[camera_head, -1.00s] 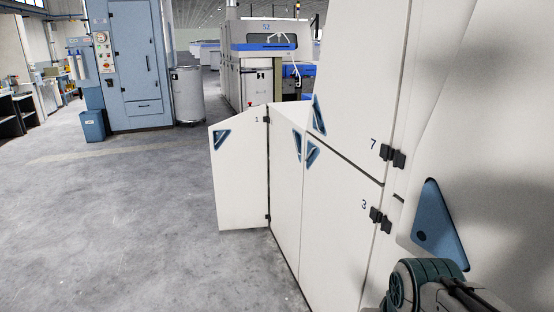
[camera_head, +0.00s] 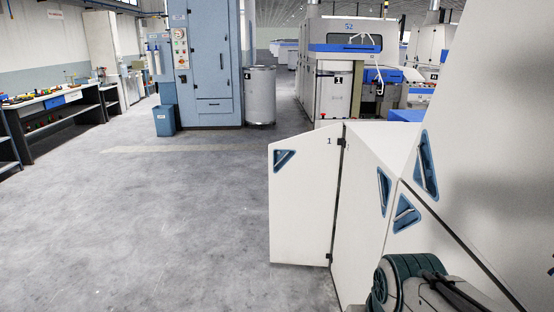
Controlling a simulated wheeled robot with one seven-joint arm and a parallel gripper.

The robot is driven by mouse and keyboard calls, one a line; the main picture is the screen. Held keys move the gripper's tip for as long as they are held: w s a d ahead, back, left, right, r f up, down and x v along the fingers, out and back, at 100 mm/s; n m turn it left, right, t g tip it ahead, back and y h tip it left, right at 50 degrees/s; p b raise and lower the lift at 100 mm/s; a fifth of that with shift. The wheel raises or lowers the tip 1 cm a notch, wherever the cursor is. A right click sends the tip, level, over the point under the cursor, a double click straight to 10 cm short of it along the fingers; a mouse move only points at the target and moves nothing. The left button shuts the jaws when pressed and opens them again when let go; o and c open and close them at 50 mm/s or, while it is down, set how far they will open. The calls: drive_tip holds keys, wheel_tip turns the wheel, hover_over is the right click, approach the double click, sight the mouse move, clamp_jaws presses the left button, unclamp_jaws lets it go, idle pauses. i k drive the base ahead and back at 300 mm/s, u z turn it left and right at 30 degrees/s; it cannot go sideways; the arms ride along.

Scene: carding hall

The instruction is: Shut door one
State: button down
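Door one (camera_head: 304,195) is a white panel with a small "1" near its upper right corner and a blue triangular recess (camera_head: 284,160) at its upper left. It stands open, swung out to the left from the white machine (camera_head: 361,200), with dark hinges along its right edge. Part of my arm shows at the bottom right, in front of the machine's panels. My gripper is not in view.
Grey floor is clear to the left of the door. A blue cabinet (camera_head: 206,70), a metal can (camera_head: 262,97) and a blue bin (camera_head: 164,120) stand further back. A workbench (camera_head: 62,98) runs along the left wall. Another machine (camera_head: 345,60) stands behind door one.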

sight(304, 168)
drive_tip(key=u, duration=0.25)
drive_tip(key=i, duration=1.55)
drive_tip(key=u, duration=0.3)
drive_tip(key=i, duration=1.55)
drive_tip(key=u, duration=0.1)
